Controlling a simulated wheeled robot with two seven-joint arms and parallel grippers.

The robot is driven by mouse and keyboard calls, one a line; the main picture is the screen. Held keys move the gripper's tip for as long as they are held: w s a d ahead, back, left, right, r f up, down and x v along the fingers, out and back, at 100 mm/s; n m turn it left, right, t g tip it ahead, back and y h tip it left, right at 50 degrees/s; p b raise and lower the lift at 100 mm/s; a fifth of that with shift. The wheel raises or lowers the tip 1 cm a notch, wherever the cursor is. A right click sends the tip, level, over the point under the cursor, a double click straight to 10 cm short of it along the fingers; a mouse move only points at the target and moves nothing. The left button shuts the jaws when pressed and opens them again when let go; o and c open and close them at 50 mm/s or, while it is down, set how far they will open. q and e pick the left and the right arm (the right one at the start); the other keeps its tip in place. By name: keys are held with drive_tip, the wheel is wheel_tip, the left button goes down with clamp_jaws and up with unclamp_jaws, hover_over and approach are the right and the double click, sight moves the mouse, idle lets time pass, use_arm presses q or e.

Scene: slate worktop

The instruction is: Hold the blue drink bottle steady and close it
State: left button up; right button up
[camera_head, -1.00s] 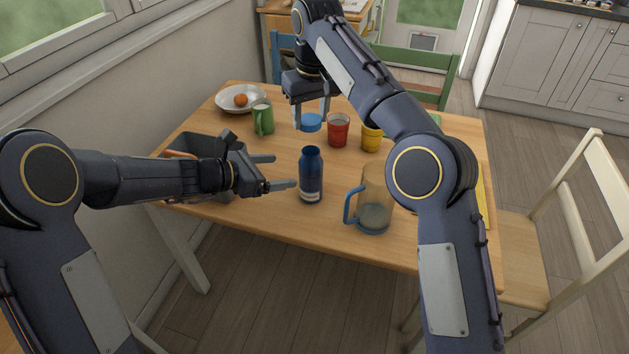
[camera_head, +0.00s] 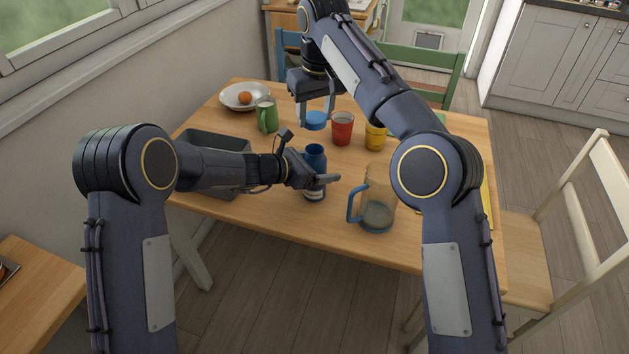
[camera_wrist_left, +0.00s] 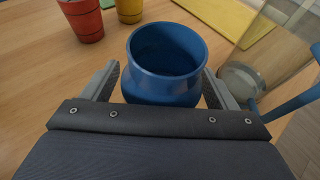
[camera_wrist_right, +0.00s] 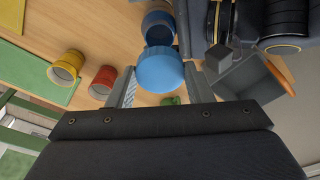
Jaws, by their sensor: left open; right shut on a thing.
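The blue drink bottle (camera_head: 316,158) stands upright on the table with its mouth open. In the left wrist view the bottle (camera_wrist_left: 167,62) stands between my left gripper's fingers. My left gripper (camera_head: 322,180) is open around the bottle, low on its body; part of the bottle is hidden behind it. My right gripper (camera_head: 317,112) is shut on the blue lid (camera_head: 316,121), held above and behind the bottle. The lid (camera_wrist_right: 159,70) also shows between the fingers in the right wrist view, apart from the bottle.
A clear jug with a blue handle (camera_head: 376,205) stands just right of the bottle. A red cup (camera_head: 342,129), a yellow cup (camera_head: 375,137) and a green mug (camera_head: 267,116) stand behind. A grey bin (camera_head: 190,138) is at the left, and a plate (camera_head: 229,98) lies at the back left.

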use_arm(q)
drive_tip(key=c, duration=1.5)
use_arm(e)
hover_over(314, 153)
drive_tip(key=shift+s+d+f, duration=0.1)
drive_tip(key=shift+f, duration=1.15)
drive_tip(key=shift+s+d+f, duration=0.1)
drive_tip(key=shift+f, duration=1.1)
drive_tip(key=shift+f, duration=0.1)
drive_tip(key=shift+f, duration=0.85)
drive_tip(key=shift+f, duration=0.55)
use_arm(q)
clamp_jaws()
use_arm(e)
drive_tip(key=o, duration=0.9)
drive_tip(key=shift+a, duration=0.1)
